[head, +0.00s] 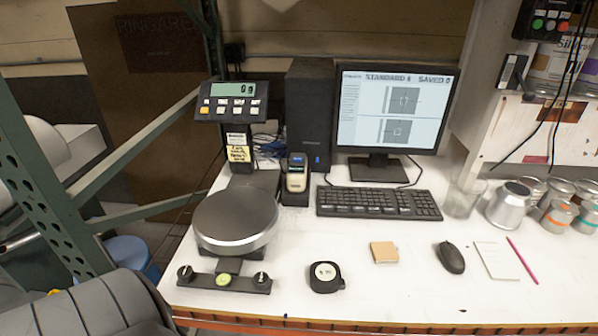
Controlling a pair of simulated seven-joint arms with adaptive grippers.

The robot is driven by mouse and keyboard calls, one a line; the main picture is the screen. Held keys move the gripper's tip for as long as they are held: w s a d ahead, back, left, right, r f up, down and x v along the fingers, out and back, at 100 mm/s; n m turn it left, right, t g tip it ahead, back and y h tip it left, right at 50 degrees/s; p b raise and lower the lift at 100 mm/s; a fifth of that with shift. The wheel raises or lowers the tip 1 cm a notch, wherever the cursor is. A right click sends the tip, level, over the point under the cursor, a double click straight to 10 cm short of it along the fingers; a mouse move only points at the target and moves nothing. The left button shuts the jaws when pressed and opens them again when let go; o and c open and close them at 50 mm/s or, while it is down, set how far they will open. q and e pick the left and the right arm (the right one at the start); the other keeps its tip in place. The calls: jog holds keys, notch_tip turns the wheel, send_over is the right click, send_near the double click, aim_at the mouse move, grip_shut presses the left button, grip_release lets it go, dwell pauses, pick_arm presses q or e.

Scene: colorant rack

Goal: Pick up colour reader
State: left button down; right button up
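A handheld device with a blue top and a pale yellowish lower face, which looks like the colour reader (297,174), stands upright in a dark cradle (295,197). It is between the scale and the keyboard, in front of the black computer tower. Its front is unobstructed in the head view. Neither of my grippers shows in this view, and nothing is touching the device.
The scale's round pan (236,216) and its display (232,102) stand left of the device. The keyboard (378,202) and monitor (392,110) are right.

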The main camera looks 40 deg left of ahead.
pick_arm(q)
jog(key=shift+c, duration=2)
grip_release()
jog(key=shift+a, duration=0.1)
